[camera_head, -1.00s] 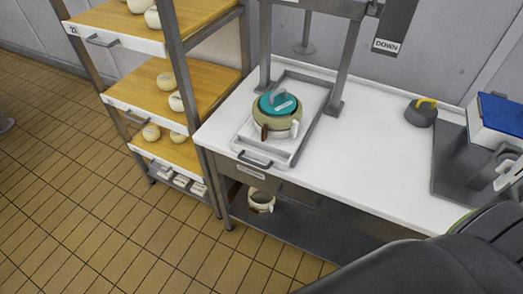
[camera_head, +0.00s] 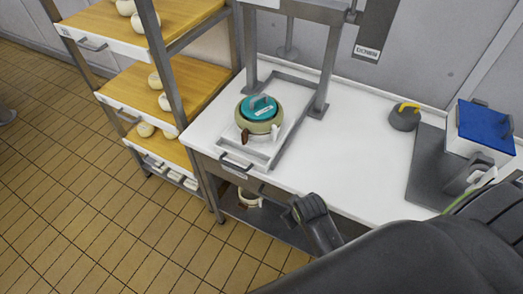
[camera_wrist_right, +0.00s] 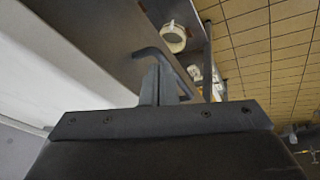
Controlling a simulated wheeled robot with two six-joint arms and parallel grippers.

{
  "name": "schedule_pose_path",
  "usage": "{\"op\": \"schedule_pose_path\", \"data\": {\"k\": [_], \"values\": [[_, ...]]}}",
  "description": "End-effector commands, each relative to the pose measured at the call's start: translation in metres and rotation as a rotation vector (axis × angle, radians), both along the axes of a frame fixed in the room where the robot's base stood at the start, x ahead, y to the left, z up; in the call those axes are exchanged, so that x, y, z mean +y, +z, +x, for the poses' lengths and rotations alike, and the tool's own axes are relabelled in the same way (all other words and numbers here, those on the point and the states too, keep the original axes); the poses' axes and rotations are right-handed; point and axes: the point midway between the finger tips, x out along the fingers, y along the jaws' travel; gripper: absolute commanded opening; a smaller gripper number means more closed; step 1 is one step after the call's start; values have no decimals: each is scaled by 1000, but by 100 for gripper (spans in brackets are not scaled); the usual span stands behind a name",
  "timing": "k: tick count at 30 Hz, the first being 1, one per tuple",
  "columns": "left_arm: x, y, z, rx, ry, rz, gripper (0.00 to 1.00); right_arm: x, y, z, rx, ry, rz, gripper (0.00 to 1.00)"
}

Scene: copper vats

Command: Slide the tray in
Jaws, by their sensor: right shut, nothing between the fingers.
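The tray (camera_head: 285,140) is a light, shallow tray on the white counter, between the legs of a grey stand. A green pot (camera_head: 262,124) with a teal lid (camera_head: 260,102) stands on it. The tray's dark front handle (camera_head: 236,165) sticks out at the counter's front edge. My right gripper (camera_head: 291,212) is in front of the counter, right of and lower than the handle in the head view. In the right wrist view its fingers (camera_wrist_right: 159,82) are shut and empty. A dark bent handle (camera_wrist_right: 152,52) shows just past the fingertips; I cannot tell whether they touch. My left gripper is not in view.
A rack with wooden shelves (camera_head: 150,75) holding pale vessels stands left of the counter. A pale pot (camera_head: 249,197) sits on the shelf below the counter. A dark kettlebell-like object (camera_head: 404,119) and a blue-lidded box (camera_head: 485,130) are at the right. The counter's middle is clear.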

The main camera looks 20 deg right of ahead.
Motion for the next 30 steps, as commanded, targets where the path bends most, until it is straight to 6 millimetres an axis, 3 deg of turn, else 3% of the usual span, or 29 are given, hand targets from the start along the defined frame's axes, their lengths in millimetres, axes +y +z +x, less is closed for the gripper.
{"op": "schedule_pose_path", "data": {"k": [2,3,9,13,19,30], "values": [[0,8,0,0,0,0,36,5,45,15,-38,17,-14,0],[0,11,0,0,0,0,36,15,67,35,-67,54,-30,0],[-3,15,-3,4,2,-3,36,53,128,104,-141,221,-121,0],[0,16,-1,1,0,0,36,68,152,124,-165,281,-159,0],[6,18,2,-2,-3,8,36,70,155,134,-171,302,-177,0],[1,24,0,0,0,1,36,63,117,162,-170,301,-175,0]]}}
